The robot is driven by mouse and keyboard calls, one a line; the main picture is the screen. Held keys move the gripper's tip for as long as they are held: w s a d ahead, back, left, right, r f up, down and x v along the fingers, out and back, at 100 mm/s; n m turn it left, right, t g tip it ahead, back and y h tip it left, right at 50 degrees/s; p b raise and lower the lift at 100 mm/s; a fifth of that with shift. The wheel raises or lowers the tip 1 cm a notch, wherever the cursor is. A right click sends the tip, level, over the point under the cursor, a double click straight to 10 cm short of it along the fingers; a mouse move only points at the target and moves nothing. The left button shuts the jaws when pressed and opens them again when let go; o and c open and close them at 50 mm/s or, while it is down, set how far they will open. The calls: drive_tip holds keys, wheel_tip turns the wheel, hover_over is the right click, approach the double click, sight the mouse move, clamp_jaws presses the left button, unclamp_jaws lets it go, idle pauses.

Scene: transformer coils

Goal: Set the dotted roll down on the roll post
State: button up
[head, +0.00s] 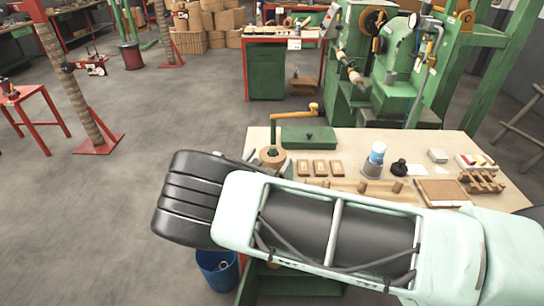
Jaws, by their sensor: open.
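A tan roll (272,155) is at the left end of the workbench, around the foot of a green upright post (273,135). I cannot make out dots on it at this size, and its lower part is hidden by my arm. My gripper (268,163) is mostly hidden behind my own arm. Its grey fingertips show on either side of the roll, open. I cannot tell whether they touch it.
The workbench (453,147) also bears a green box (307,137), several small wooden blocks (320,168), a wooden strip with pegs (364,187), a blue-capped jar (375,160) and a black knob-like piece (399,167). A blue bin (217,270) stands on the floor. Open floor lies to the left.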

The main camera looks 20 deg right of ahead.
drive_tip(key=b+v, duration=0.3)
drive_tip(key=v, duration=1)
drive_tip(key=shift+s+a, duration=0.25)
drive_tip(key=shift+a, duration=0.05)
drive_tip(key=s+d+r+m+g+y, duration=0.2)
drive_tip(key=s+d+m+g, duration=0.5)
drive_tip(key=s+m+g, duration=0.3)
drive_tip(key=s+a+r+m+g+y, duration=0.1)
drive_tip(key=s+r+m+g+y, duration=0.1)
drive_tip(key=s+r+m+y, duration=0.3)
drive_tip(key=s+a+r+m+g+y, duration=0.1)
drive_tip(key=s+r+m+y, duration=0.4)
drive_tip(key=s+r, duration=0.4)
drive_tip(key=s, duration=0.5)
drive_tip(key=shift+s+r+g, duration=0.2)
drive_tip(key=shift+r+g, duration=0.05)
drive_tip(key=shift+g, duration=0.15)
